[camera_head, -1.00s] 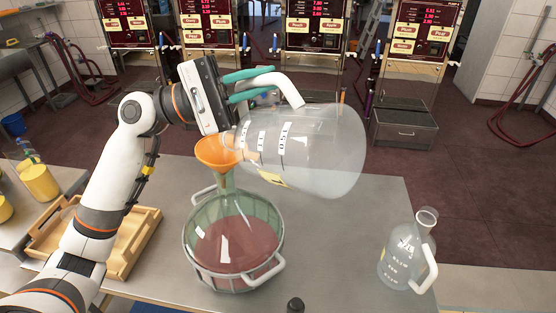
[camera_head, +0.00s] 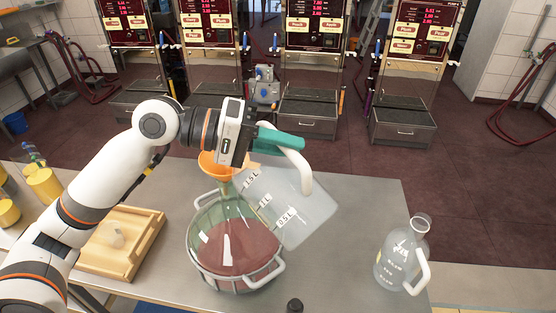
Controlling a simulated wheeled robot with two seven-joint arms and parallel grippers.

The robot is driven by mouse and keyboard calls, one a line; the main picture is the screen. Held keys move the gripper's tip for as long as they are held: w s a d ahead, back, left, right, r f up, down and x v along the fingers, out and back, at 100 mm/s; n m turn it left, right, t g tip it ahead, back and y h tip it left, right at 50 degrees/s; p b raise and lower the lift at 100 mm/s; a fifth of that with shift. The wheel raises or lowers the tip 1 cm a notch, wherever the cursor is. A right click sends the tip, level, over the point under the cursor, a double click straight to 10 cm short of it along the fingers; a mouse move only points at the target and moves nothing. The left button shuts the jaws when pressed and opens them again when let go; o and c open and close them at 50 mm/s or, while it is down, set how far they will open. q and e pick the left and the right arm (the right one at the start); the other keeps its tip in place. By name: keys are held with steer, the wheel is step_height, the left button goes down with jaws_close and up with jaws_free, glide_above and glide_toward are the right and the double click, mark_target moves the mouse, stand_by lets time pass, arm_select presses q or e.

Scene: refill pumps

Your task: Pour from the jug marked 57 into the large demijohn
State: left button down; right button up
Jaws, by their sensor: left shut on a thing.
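My left gripper (camera_head: 272,137) is shut on the white handle of a clear jug (camera_head: 290,207) with 0.5 L, 1 L and 1.5 L marks. The jug is tilted, its mouth end up and left near the orange funnel (camera_head: 207,165), its base down and right. No liquid is clearly visible in it, and I cannot read a number 57 on it. The funnel sits in the neck of the large green demijohn (camera_head: 217,243), which holds reddish liquid and stands in a metal basket with white handles. The gripper partly hides the jug's mouth and the funnel. My right gripper is not in view.
Another clear jug (camera_head: 402,256) with a white handle stands upright at the table's right. A wooden tray (camera_head: 140,249) with a small pale item lies at left. Yellow containers (camera_head: 45,186) stand further left.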

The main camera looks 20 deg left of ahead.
mark_target(291, 175)
arm_select(q)
steer(key=shift+s+d+m+y+p, duration=0.15)
steer(key=shift+d+m+y+p, duration=0.1)
steer(key=shift+m+y+p, duration=0.7)
steer(key=shift+d+f+y+p, duration=0.15)
steer(key=shift+f+y+p, duration=0.2)
steer(key=shift+y+p, duration=0.15)
steer(key=shift+s+d+f+m+y+b, duration=0.15)
steer(key=shift+f+m+y+b, duration=0.15)
steer(key=shift+f+m+y, duration=0.2)
steer(key=f+y, duration=0.1)
steer(key=m+t+y, duration=0.1)
steer(key=y, duration=0.1)
steer(key=shift+d+f+m, duration=0.25)
steer(key=shift+d+f, duration=0.1)
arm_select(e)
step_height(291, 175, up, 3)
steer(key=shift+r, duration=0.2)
arm_select(q)
steer(key=shift+s, duration=0.1)
